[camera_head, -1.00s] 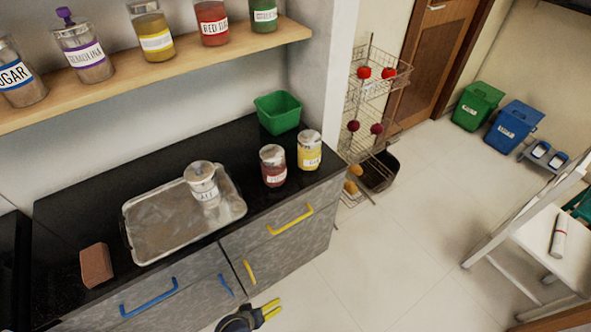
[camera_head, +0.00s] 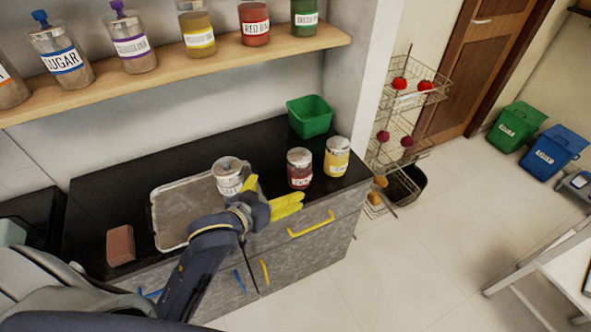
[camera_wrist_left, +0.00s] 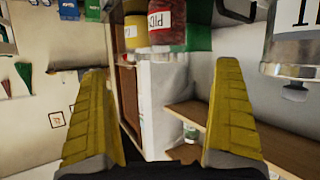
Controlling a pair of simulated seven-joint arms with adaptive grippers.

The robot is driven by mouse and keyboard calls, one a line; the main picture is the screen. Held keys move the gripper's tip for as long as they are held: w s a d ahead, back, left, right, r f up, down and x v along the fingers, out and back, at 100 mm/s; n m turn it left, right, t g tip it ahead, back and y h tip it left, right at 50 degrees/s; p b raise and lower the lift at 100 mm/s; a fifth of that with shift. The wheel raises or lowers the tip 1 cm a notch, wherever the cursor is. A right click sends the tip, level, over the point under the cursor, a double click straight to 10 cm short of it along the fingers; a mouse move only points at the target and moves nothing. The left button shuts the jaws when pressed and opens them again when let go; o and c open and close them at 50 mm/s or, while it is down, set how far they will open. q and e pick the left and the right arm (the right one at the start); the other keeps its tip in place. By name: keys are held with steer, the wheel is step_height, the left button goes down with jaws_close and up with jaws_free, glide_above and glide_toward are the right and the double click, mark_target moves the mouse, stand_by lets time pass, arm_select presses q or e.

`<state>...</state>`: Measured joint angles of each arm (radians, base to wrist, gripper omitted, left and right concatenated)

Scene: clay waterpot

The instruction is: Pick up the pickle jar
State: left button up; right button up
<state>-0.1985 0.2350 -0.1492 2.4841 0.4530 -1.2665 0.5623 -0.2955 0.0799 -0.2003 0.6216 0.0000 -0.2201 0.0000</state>
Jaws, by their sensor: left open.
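The pickle jar (camera_head: 300,170) is a red-brown glass jar with a silver lid and a white label, upright on the black counter. In the left wrist view this jar (camera_wrist_left: 167,22) shows at the top, its label reading "PIC". My left gripper (camera_head: 271,198) is over the counter's front part, just left of and in front of the jar. Its yellow fingers (camera_wrist_left: 165,112) are spread with nothing between them. The jar appears beyond the fingertips, not touched. My right gripper is not in view.
A yellow jar (camera_head: 336,157) stands close right of the pickle jar. A white-labelled jar (camera_head: 228,177) is on the metal tray (camera_head: 172,212) to the left, close to my gripper. A green bin (camera_head: 310,116) stands behind. A shelf of jars (camera_head: 200,68) hangs above.

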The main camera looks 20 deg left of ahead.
mark_target(299, 163)
arm_select(q)
steer(key=shift+m, duration=0.3)
steer(key=x, duration=0.5)
steer(key=a+x, duration=0.1)
steer(key=x, duration=0.5)
steer(key=r+x, duration=0.1)
steer(key=x, duration=0.4)
steer(key=shift+w+a+f, duration=0.1)
steer(key=shift+w+a, duration=0.1)
steer(key=shift+w, duration=0.45)
steer(key=shift+c, duration=0.4)
steer(key=c, duration=1.5)
steer(key=shift+c, duration=0.5)
steer(key=shift+r, duration=0.25)
